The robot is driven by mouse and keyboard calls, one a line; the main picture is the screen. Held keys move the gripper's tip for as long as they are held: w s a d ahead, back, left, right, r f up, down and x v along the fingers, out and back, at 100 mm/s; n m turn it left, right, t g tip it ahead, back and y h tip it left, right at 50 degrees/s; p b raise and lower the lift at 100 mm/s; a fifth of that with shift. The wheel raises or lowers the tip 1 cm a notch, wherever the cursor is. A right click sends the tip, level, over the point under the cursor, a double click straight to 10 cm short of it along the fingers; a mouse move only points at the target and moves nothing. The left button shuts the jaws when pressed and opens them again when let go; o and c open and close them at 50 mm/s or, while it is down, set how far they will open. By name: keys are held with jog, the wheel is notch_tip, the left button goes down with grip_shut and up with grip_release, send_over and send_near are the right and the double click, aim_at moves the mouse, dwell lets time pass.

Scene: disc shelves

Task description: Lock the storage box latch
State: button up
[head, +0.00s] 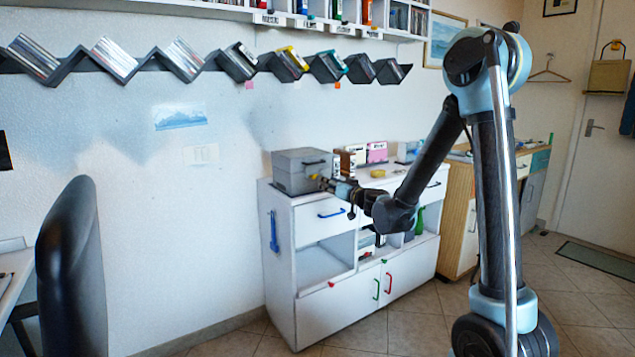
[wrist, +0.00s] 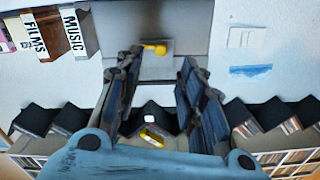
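The grey storage box (head: 290,178) stands on the left end of the white cabinet's top, and its lid looks down. Its yellow latch (head: 314,177) is on the front face, close to my gripper (head: 326,183). In the wrist view, which looks upside down, the yellow latch (wrist: 155,48) shows a knob and a short arm lying sideways on a grey plate. My gripper (wrist: 160,62) is open there, with one finger on each side of the latch. I see nothing held between the fingers. I cannot tell whether a finger touches the latch.
The white cabinet (head: 345,328) has a blue-handled drawer below the box. Boxes labelled FILMS (wrist: 38,45) and MUSIC (wrist: 75,38) stand beside the storage box. A zigzag disc shelf (head: 150,62) runs along the wall above. A dark chair (head: 72,270) is at the left.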

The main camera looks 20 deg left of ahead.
aim_at(315, 178)
jog(key=x, duration=0.8)
jog(key=shift+w+a, duration=0.3)
grip_shut()
